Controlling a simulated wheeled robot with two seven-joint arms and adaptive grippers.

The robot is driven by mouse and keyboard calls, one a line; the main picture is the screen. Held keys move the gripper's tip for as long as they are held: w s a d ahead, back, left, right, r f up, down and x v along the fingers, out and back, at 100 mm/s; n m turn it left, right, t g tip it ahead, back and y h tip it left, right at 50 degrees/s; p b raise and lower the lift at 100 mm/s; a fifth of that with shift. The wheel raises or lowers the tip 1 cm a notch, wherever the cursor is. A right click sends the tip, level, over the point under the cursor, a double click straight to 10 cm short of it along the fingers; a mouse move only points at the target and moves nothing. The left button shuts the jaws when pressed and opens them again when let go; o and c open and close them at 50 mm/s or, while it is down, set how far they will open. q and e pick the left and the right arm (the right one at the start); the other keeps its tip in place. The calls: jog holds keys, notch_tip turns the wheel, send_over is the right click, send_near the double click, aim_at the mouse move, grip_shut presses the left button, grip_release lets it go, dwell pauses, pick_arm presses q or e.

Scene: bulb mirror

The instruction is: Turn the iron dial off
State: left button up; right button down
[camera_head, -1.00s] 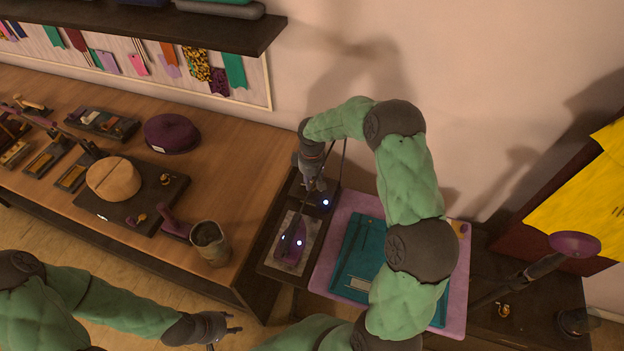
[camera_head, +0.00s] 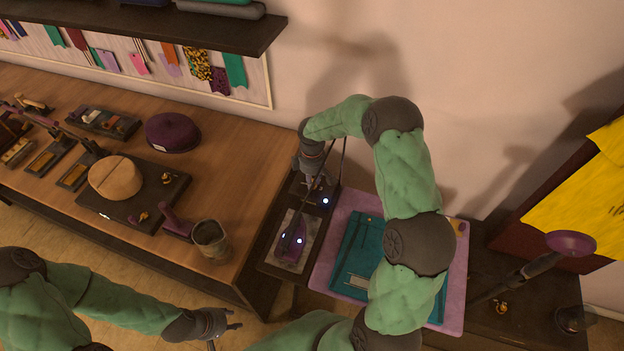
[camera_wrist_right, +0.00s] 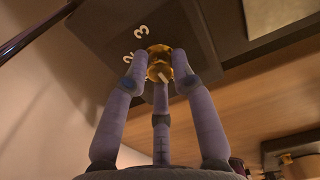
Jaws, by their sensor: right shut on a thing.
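The iron dial (camera_wrist_right: 160,62) is a small brass-coloured knob on a dark panel, with white numbers 2 and 3 beside it. My right gripper (camera_wrist_right: 159,72) has its purple-grey fingers closed around the knob; a white mark shows between the fingertips. In the head view my right gripper (camera_head: 318,184) reaches down to the dark station at the wall, and the dial is hidden there. The purple iron (camera_head: 292,248) lies on a grey pad just in front of it, with small lights glowing. My left gripper (camera_head: 226,328) is open and empty over the floor at the bottom.
A pink mat (camera_head: 342,203) with a folded teal cloth (camera_head: 354,256) lies right of the iron, partly behind my right arm. A metal cup (camera_head: 211,240) stands on the wooden table's near right corner. A yellow cloth (camera_head: 580,205) and a purple-headed lamp (camera_head: 571,244) are at the right.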

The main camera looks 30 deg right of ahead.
jog(key=c, duration=1)
grip_release()
notch_tip(320, 180, up, 12)
